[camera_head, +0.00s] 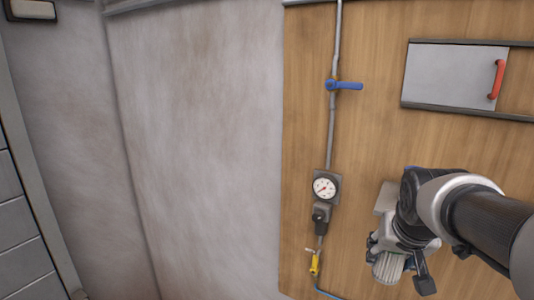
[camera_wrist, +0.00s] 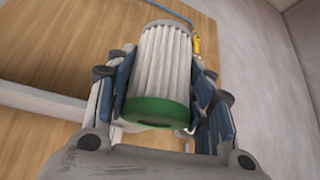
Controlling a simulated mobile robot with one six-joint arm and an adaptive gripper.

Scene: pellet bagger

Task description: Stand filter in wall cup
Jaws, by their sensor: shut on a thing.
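The filter is a pleated white cylinder with a green end cap; it fills the middle of the wrist view (camera_wrist: 162,62). In the head view its pleated side (camera_head: 386,269) shows at the lower right, partly covered by my gripper. My gripper (camera_head: 396,262) is shut on the filter, with a blue-padded finger on each side of it in the wrist view (camera_wrist: 160,85). The filter is in front of the wooden panel. I cannot make out the wall cup for certain; a pale grey block (camera_head: 385,197) on the panel is partly hidden behind my wrist.
The wooden panel (camera_head: 300,130) carries a pipe with a blue-handled valve (camera_head: 343,86), a dial gauge (camera_head: 325,187) and a yellow fitting (camera_head: 315,264) with a blue hose. A grey sliding door with a red handle (camera_head: 497,79) is above. A pale ledge (camera_wrist: 40,101) crosses the wrist view's left.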

